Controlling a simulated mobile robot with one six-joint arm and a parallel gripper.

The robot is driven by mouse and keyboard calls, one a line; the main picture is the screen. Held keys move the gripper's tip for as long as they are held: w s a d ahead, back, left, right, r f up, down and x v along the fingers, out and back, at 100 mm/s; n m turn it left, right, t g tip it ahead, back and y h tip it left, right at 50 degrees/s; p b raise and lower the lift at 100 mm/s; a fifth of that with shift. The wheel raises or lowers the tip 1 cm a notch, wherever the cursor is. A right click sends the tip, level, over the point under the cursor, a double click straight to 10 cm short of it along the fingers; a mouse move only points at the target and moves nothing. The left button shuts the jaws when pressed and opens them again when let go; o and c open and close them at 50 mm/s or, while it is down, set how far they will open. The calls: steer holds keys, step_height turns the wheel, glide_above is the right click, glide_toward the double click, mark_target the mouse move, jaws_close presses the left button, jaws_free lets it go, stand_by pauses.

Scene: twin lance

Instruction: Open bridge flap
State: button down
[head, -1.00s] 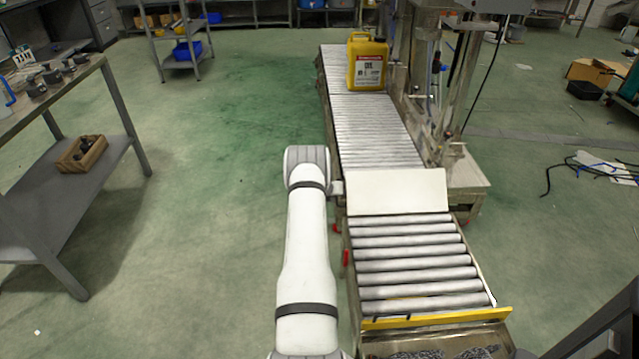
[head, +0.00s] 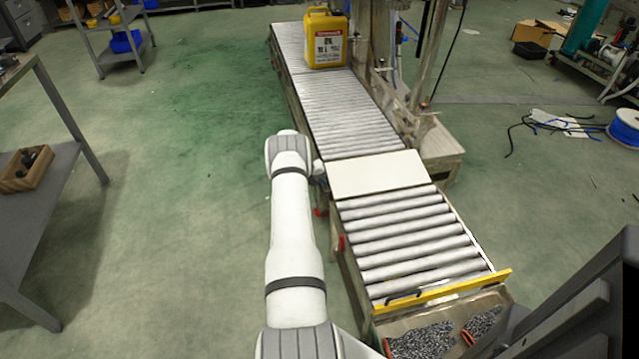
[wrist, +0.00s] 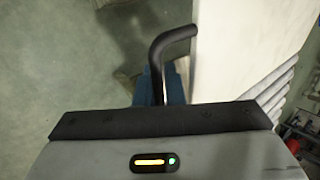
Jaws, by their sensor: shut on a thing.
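The bridge flap is a cream-white panel (head: 378,176) across the roller conveyor, between two stretches of rollers. In the head view it looks nearly level, though its exact tilt is hard to judge. In the wrist view its pale face (wrist: 235,55) fills the right side. A black bent handle (wrist: 172,40) stands beside it. My gripper (wrist: 160,92) is shut on this handle, with blue finger parts around its lower end. In the head view my gripper (head: 319,170) is at the flap's left edge, mostly hidden by my arm.
A yellow jug (head: 326,40) stands on the far rollers. A yellow bar (head: 450,290) crosses the conveyor's near end, above a bin of grey bits (head: 422,340). Steel machinery stands on the right. The floor left of the conveyor is clear up to a workbench (head: 60,165).

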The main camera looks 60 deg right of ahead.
steer(key=shift+s+d, duration=0.2)
steer(key=shift+s, duration=0.1)
steer(key=c, duration=1.8)
jaws_free()
steer(key=shift+w, duration=0.1)
steer(key=p+v, duration=0.2)
steer(key=v, duration=0.5)
steer(key=shift+w+a+r, duration=0.15)
steer(key=shift+a+r, duration=0.1)
steer(key=shift+c, duration=0.2)
